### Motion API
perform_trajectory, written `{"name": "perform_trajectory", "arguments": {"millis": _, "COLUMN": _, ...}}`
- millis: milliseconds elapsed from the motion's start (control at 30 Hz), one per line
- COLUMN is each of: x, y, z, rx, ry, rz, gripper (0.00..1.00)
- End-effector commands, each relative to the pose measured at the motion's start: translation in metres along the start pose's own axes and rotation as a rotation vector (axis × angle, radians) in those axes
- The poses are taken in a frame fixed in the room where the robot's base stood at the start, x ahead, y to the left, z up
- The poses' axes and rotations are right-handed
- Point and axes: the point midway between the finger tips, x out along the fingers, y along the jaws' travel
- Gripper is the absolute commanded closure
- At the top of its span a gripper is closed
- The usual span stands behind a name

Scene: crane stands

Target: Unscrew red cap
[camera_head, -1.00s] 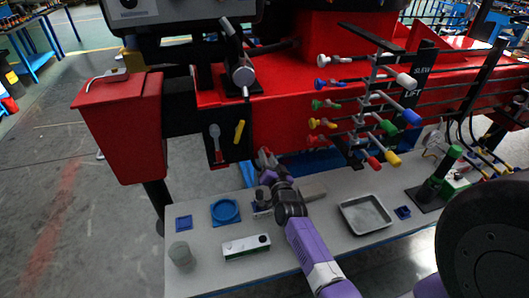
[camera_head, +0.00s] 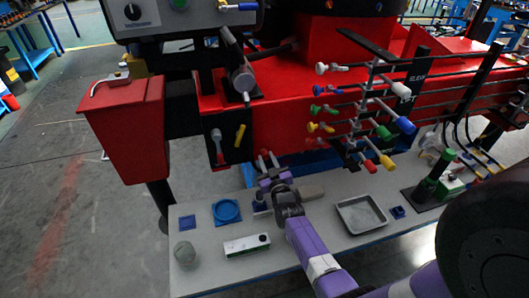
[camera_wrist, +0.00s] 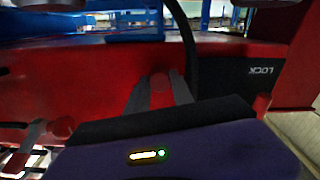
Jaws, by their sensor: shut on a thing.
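My gripper (camera_head: 268,157) is in front of the red crane body, above the grey table (camera_head: 205,268). In the wrist view, its two grey fingers (camera_wrist: 160,80) close around a small round-topped red piece, which looks like the red cap (camera_wrist: 160,92). The fingers lie on its left and right sides. Its lower part is hidden by my gripper. In the head view the cap is too small to make out between the fingers. I cannot tell how far it is unscrewed.
Levers with coloured knobs (camera_head: 368,166) stand to the right of my gripper. A metal tray (camera_head: 345,222), a blue round dish (camera_head: 226,212) and a white box with a black panel (camera_head: 247,246) are on the table. A red bin (camera_head: 126,130) hangs at the left.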

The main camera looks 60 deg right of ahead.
Motion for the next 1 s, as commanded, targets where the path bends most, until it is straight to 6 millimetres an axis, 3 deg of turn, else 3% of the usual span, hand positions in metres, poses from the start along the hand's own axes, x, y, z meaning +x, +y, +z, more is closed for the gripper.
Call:
{"name": "perform_trajectory", "arguments": {"millis": 133, "x": -0.0008, "y": -0.0003, "z": 0.0008, "rx": -0.087, "ry": -0.001, "rz": -0.001, "gripper": 1.0}}
{"name": "perform_trajectory", "arguments": {"millis": 467, "x": -0.0008, "y": -0.0002, "z": 0.0007, "rx": -0.114, "ry": -0.002, "rz": -0.001, "gripper": 1.0}}
{"name": "perform_trajectory", "arguments": {"millis": 800, "x": -0.0014, "y": -0.0003, "z": 0.0011, "rx": -0.492, "ry": -0.003, "rz": -0.002, "gripper": 1.0}}
{"name": "perform_trajectory", "arguments": {"millis": 1000, "x": -0.0014, "y": 0.0002, "z": 0.0021, "rx": -0.542, "ry": -0.003, "rz": -0.001, "gripper": 1.0}}
